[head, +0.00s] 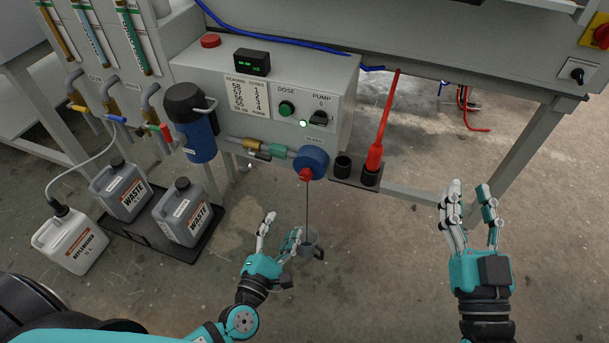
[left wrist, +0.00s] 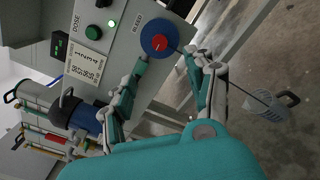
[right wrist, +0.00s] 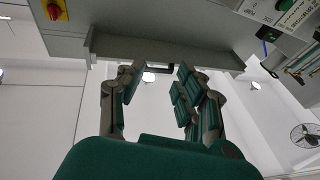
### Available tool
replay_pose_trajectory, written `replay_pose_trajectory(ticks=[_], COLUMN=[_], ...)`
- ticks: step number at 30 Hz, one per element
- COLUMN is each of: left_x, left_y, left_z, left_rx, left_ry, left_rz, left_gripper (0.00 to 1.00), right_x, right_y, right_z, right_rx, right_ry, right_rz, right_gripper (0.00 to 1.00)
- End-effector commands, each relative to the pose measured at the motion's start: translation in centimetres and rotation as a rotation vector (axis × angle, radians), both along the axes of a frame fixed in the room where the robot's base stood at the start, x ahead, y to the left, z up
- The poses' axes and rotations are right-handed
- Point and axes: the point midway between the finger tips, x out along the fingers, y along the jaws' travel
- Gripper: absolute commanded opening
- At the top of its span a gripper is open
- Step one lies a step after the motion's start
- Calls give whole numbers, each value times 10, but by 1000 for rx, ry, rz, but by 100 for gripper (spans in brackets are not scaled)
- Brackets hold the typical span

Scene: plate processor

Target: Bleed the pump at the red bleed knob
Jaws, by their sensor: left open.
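The red bleed knob (head: 305,174) sits at the front of the round blue pump head (head: 312,160), below the grey control box. It also shows in the left wrist view (left wrist: 159,43), at the centre of the blue disc. My left gripper (head: 282,226) is open below and to the left of the knob, apart from it. In the left wrist view the knob lies beyond the gap between its fingers. A thin rod runs down from near the knob to a small grey cup (head: 308,246). My right gripper (head: 468,196) is open and empty at the right, over bare floor.
The control box (head: 330,75) carries a green dose button (head: 286,108) and a black pump switch (head: 319,118). A red-handled tool (head: 377,140) stands in a black holder right of the pump. Waste canisters (head: 184,212) stand on a black tray at left.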

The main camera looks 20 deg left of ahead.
Motion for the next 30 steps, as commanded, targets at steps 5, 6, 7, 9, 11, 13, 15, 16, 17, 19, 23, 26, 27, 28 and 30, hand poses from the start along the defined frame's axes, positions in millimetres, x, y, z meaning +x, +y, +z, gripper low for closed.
replay_pose_trajectory(ticks=[5, 6, 7, 9, 11, 13, 15, 16, 17, 19, 23, 26, 27, 28, 30], left_x=[32, 41, 47, 63, 76, 92, 107, 113, 119, 132, 151, 160, 163, 164, 166], left_y=[-1, -1, -1, -2, -3, -3, -4, -4, -4, -5, -5, -6, -6, -6, -6], left_z=[1, 1, 1, 1, 1, 1, 1, 1, 0, 0, 0, 0, 0, 1, 1], left_rx=[2, 3, 2, 3, 4, 3, 5, 4, 5, 5, 5, 6, 6, 6, 7], left_ry=[-6, -6, -6, -5, -6, -5, -6, -6, -4, -5, -3, -2, -2, -3, -2], left_rz=[2, 1, 1, 1, 1, 1, 1, 0, 0, 1, 0, -1, -1, -1, -1], left_gripper=[55, 55, 55, 55, 55, 55, 55, 55, 55, 55, 55, 55, 55, 55, 55], right_x=[-2, -3, -3, -5, -7, -9, -12, -13, -14, -18, -24, -29, -30, -30, -32], right_y=[1, 1, 1, 1, 2, 2, 2, 2, 2, 2, 1, 1, 1, 1, 1], right_z=[6, 9, 11, 15, 19, 24, 29, 31, 34, 40, 50, 55, 57, 58, 59], right_rx=[11, 16, 19, 26, 33, 41, 50, 55, 60, 70, 89, 100, 103, 104, 107], right_ry=[-44, -58, -68, -93, -118, -148, -182, -196, -214, -253, -319, -356, -367, -372, -380], right_rz=[3, 4, 6, 7, 8, 10, 11, 13, 14, 16, 19, 21, 21, 22, 22], right_gripper=[35, 35, 35, 35, 35, 35, 35, 35, 35, 35, 35, 35, 35, 35, 35])
